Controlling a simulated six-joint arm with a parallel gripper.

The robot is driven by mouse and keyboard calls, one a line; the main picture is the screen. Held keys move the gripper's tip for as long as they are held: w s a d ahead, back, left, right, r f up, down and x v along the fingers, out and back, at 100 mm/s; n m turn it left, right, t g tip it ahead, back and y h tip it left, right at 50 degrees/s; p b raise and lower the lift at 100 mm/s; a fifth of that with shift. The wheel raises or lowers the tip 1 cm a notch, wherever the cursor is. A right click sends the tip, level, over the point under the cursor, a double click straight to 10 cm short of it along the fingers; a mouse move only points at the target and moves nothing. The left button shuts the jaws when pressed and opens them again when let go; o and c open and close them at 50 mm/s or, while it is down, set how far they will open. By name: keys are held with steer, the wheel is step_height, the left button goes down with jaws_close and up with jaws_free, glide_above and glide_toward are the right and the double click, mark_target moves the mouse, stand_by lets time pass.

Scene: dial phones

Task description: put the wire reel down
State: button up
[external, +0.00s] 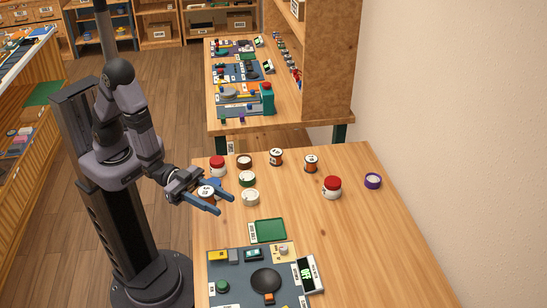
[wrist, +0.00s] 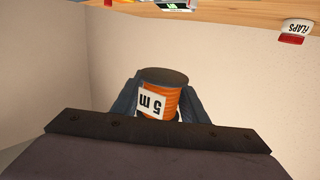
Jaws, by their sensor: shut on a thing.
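The wire reel (wrist: 163,95) is an orange, ribbed cylinder with a dark end and a white label reading "5 m", upside down in the wrist view. My gripper (wrist: 160,100) is shut on it, with a blue finger on each side. In the external view the reel (external: 206,191) shows a white, printed round face between the blue fingers of my gripper (external: 222,204), at the table's left edge. The fingers partly hide its side. I cannot tell its exact height above the table.
A red-lidded jar (external: 217,164), a green reel (external: 247,179) and a white reel (external: 250,197) stand close to my gripper. Another red-lidded jar (external: 332,187) and a purple roll (external: 372,181) stand right. A green tray (external: 269,230) lies in front. The table's right front is clear.

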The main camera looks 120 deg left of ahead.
steer(key=a+y, duration=0.1)
steer(key=a+n+y, duration=0.1)
steer(key=a, duration=0.1)
steer(key=a+n+y+b, duration=0.1)
steer(key=shift+s+a+r+g, duration=0.3)
steer(key=shift+a+r, duration=0.05)
steer(key=shift+a, duration=0.05)
steer(key=a+f, duration=0.1)
steer(key=s+a+f+n+y, duration=0.1)
steer(key=a+f+y, duration=0.1)
steer(key=f, duration=0.1)
steer(key=shift+s+n+g, duration=0.25)
steer(key=shift+n+g, duration=0.05)
steer(key=shift+a+f+y, duration=0.15)
steer(key=shift+f+y, duration=0.15)
steer(key=shift+f, duration=0.15)
steer(key=shift+f, duration=0.1)
glide_above(234, 222)
steer(key=shift+f, duration=2.85)
steer(key=shift+f, duration=0.1)
steer(key=shift+f, duration=1.8)
